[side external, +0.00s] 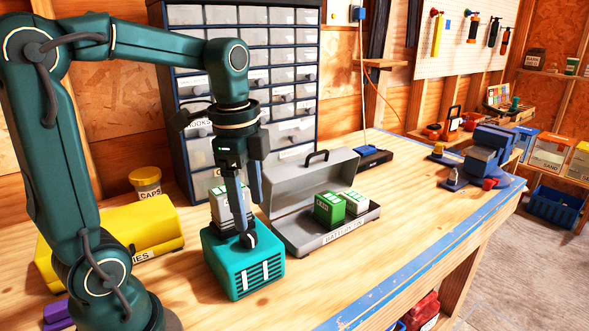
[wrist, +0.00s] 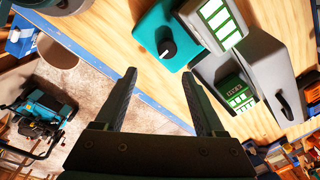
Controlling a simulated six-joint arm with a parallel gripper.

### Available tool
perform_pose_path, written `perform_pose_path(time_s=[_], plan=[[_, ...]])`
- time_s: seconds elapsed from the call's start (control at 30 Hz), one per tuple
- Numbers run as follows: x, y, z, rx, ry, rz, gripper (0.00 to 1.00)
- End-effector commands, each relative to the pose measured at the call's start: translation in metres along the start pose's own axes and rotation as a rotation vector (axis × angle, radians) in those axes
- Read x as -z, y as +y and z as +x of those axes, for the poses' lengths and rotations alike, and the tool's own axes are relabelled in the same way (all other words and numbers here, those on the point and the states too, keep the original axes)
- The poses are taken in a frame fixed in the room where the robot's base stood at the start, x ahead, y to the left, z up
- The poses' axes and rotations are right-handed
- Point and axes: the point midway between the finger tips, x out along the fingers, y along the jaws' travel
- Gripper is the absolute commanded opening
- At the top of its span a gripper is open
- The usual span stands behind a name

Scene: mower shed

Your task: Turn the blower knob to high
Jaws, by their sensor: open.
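I cannot read any high or low marking. My gripper (side external: 250,218) points down above the box, close over the knob. In the wrist view my gripper (wrist: 158,72) is open and empty, its fingertips apart and the knob beyond them. I cannot tell whether a finger touches it.
An open grey case (side external: 290,235) with green-and-white packs stands right of the blower. A white pack (side external: 217,207) stands behind it. A yellow case (side external: 120,232) lies to the left. The drawer cabinet (side external: 285,55) stands behind. Bench space (side external: 400,215) at right is clear.

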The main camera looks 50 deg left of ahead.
Motion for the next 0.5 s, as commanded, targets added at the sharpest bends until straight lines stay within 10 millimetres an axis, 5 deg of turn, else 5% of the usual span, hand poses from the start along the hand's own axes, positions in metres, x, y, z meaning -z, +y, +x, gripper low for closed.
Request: perform_pose_path(time_s=[0.13,0.5], plan=[[-0.009,-0.015,0.014,-0.056,-0.026,-0.054,0.72],[-0.016,-0.013,0.047,-0.083,-0.037,-0.080,0.72]])
